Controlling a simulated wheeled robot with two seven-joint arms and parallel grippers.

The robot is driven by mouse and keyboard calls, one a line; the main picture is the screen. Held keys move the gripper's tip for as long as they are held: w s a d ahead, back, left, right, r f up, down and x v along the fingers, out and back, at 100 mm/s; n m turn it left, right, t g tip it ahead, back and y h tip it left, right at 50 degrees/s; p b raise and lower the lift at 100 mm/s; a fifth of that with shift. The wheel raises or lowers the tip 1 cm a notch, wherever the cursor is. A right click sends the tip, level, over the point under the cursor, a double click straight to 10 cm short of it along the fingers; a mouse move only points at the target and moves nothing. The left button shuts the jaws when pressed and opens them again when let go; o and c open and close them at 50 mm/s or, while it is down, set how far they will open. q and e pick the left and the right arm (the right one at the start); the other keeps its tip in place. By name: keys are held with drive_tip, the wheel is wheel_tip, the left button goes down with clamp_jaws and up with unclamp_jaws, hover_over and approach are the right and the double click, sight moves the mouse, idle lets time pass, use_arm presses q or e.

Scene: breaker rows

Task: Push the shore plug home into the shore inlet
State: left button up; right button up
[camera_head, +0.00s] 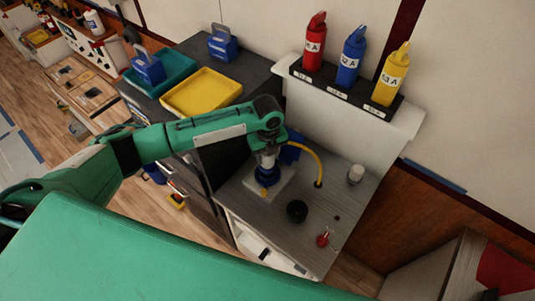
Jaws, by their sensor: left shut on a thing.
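My left gripper (267,160) points down over the grey counter and is shut on the shore plug, which the gripper largely hides. A yellow cable (314,160) arches from behind my wrist down to a hole in the counter. Blue parts (267,177) show just under the fingers, above a pale square base (269,192), which appears to be the shore inlet. Another blue part (290,151) stands just behind to the right, perhaps a lid. I cannot tell how deep the plug sits. My right gripper is out of view.
Red (314,44), blue (351,56) and yellow (391,75) tagged items line a ledge behind. Yellow (202,92) and teal (172,70) trays lie left.

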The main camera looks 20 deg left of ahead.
sight(267, 163)
use_arm(q)
drive_tip(key=shift+r, duration=0.1)
drive_tip(key=shift+p, duration=0.3)
idle(0.8)
drive_tip(key=shift+f, duration=0.6)
drive_tip(key=shift+f+b, duration=0.5)
drive_tip(key=shift+f, duration=0.3)
drive_tip(key=shift+f+b, duration=0.5)
drive_tip(key=shift+f, duration=0.5)
drive_tip(key=o, duration=1.4)
drive_tip(key=shift+c, duration=0.2)
